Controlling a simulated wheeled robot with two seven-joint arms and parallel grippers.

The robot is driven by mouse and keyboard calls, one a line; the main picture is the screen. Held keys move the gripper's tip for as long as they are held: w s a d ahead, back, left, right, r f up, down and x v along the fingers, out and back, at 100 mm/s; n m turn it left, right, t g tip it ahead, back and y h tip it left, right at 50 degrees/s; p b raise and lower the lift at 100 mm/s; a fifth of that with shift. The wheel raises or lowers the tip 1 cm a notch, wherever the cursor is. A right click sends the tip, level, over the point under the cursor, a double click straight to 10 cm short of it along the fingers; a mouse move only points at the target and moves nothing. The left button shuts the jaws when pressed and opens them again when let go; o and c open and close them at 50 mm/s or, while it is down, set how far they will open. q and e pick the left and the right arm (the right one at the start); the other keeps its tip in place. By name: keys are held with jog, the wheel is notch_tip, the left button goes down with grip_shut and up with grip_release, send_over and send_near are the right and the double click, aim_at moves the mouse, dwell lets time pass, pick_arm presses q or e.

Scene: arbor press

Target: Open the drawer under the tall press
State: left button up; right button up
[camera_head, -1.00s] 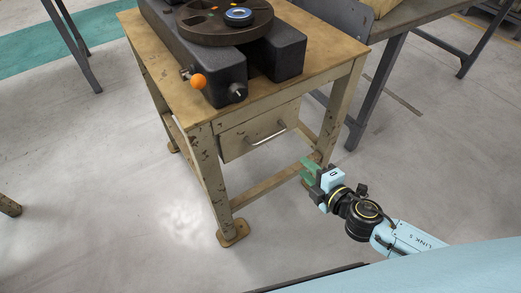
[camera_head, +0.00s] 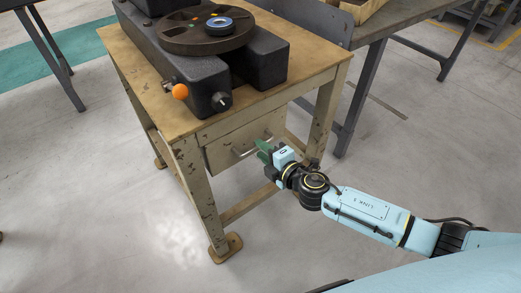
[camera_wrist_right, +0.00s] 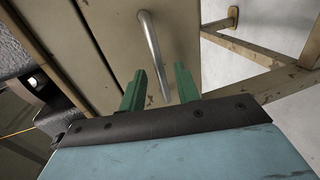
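The tall press (camera_head: 195,72) stands on a worn beige table (camera_head: 140,68). The drawer (camera_head: 222,150) sits under the tabletop, its front looking flush with the frame. Its bar handle (camera_head: 240,151) is metal; in the right wrist view the handle (camera_wrist_right: 150,45) runs down the drawer front (camera_wrist_right: 115,30). My right gripper (camera_head: 264,151) is at the handle's right part. In the right wrist view its green fingers (camera_wrist_right: 158,85) are apart, with the handle's lower end between them in the picture. I cannot tell whether they touch it. My left gripper is out of view.
The table's front legs (camera_head: 200,195) stand on either side of the drawer, with a low rail (camera_head: 245,203) below. An orange ball knob (camera_head: 180,92) sticks out above the drawer. A grey bench (camera_head: 400,20) stands behind right. The floor in front is clear.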

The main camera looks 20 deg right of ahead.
jog(key=shift+x, duration=0.75)
jog(key=shift+c, duration=0.4)
grip_shut()
